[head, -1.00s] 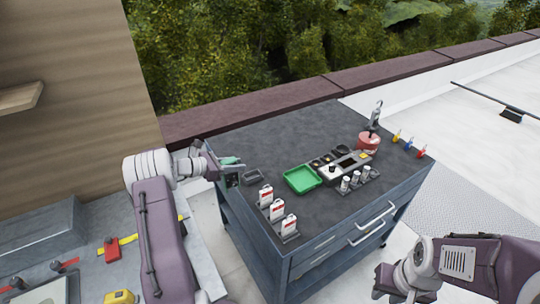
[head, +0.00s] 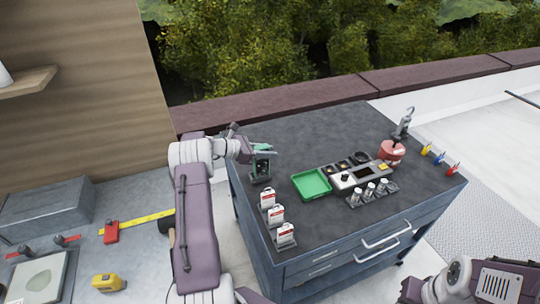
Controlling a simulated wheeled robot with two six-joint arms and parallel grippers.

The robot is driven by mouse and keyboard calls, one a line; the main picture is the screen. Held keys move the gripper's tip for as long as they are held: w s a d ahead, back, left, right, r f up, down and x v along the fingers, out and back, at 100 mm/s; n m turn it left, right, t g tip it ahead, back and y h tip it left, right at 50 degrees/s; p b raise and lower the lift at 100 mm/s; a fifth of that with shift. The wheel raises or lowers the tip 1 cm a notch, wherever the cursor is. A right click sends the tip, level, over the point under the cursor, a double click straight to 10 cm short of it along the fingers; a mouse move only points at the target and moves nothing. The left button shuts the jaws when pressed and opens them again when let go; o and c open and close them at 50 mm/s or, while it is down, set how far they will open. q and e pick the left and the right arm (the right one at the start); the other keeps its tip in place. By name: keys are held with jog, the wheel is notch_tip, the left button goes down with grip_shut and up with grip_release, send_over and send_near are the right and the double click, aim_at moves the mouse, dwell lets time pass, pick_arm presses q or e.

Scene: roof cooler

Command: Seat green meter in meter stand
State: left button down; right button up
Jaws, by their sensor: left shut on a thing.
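The green meter (head: 262,149) is upright at the left end of the cart top. My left gripper (head: 257,158) is shut on it and covers part of it. The dark meter stand (head: 261,180) is directly under the meter. The meter's lower end is at or just above the stand; I cannot tell whether it is inside. My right gripper (head: 409,291) is at the bottom edge, away from the cart top, partly cut off, and its jaws are unclear.
A green tray (head: 311,184) lies right of the stand, beside a grey panel (head: 358,175). Several white-and-red packs (head: 276,214) stand in front. Small jars (head: 370,189), a red round object (head: 391,151) and coloured items (head: 440,157) are further right. The cart's back is clear.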

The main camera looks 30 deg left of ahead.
pick_arm(q)
jog(key=shift+w+a+f+b, duration=0.15)
jog(key=shift+w+a+b, duration=0.2)
jog(key=shift+a, duration=0.2)
jog(key=shift+w+a+f+b, duration=0.15)
jog(key=shift+w+a+b, duration=0.2)
jog(key=shift+a, duration=0.2)
jog(key=shift+f+b, duration=0.9)
jog(key=shift+f, duration=0.55)
jog(key=shift+f, duration=0.15)
jog(key=c, duration=1.1)
grip_release()
jog(key=shift+d, duration=0.1)
jog(key=b+v, duration=0.1)
jog(key=v, duration=0.8)
jog(key=shift+s, duration=0.1)
